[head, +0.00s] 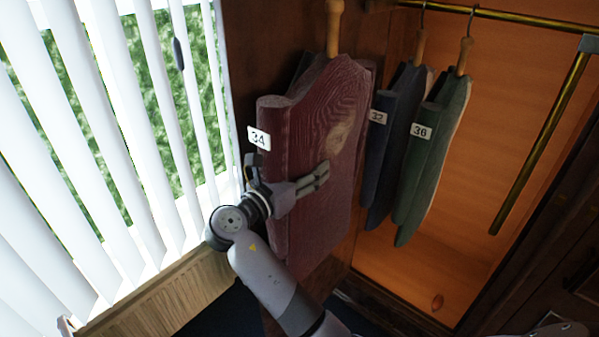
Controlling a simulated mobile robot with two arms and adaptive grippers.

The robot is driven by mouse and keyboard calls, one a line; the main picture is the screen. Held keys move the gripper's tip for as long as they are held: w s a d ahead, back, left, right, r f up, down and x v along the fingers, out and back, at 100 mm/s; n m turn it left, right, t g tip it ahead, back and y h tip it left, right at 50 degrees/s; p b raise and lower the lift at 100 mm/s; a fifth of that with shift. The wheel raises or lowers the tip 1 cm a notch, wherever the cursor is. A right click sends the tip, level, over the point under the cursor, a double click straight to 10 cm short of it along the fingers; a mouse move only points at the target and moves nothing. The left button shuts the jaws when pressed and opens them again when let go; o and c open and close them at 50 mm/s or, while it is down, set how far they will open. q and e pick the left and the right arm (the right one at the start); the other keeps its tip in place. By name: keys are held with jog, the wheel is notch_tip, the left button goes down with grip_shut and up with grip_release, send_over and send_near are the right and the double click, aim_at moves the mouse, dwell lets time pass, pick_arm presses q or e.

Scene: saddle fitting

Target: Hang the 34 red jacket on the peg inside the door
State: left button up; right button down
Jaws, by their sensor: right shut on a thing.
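The red jacket (315,118), a dark red, wood-grained shape with a white "34" tag (259,138), hangs upright in the middle of the head view. Its wooden hanger neck (334,28) runs out of the top edge, so the hook and whatever bears it are hidden. The peg is not visible. A dark brown wooden panel, likely the door (262,40), stands behind the jacket. My right gripper (322,174) lies across the jacket's front, its fingers closed on the jacket; the exact grip is hard to see. My left gripper is not in view.
A blue jacket tagged 32 (385,150) and a green jacket tagged 36 (432,160) hang from a brass rail (500,17) in the open wardrobe (500,110) at right. A brass rod (540,145) slants down there. White blinds (100,130) cover the window at left.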

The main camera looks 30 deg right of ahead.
jog(key=shift+x, duration=1.4)
jog(key=shift+s+f+b, duration=0.1)
jog(key=shift+f+b, duration=0.25)
jog(key=shift+f, duration=0.7)
jog(key=c, duration=0.7)
grip_release()
jog(key=shift+a, duration=0.1)
jog(key=shift+o, duration=0.4)
jog(key=shift+f, duration=0.1)
jog(key=shift+f, duration=0.1)
